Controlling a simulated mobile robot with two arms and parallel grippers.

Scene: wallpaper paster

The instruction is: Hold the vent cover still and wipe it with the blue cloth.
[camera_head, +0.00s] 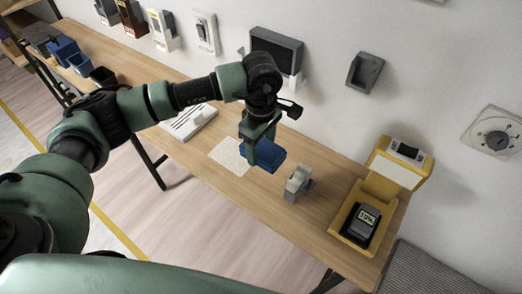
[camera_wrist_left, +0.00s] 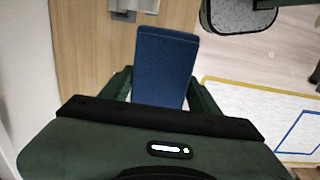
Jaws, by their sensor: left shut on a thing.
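My left gripper (camera_head: 260,138) hangs over the table and is shut on a blue, flat, folded-looking piece, the blue cloth (camera_head: 269,156). In the left wrist view the cloth (camera_wrist_left: 164,62) stands out straight between the two fingers. A white slotted panel, which looks like the vent cover (camera_head: 188,121), lies on the table to the left of the gripper, partly behind my left arm. The cloth is apart from it. My right gripper is in neither view.
A pale sheet (camera_head: 230,156) lies on the wooden table (camera_head: 325,187) beside the cloth. A grey block-like fixture (camera_head: 298,184) and a yellow holder with a dark meter (camera_head: 361,221) stand to the right. Blue bins (camera_head: 64,48) sit at the far left. Wall fixtures line the back.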

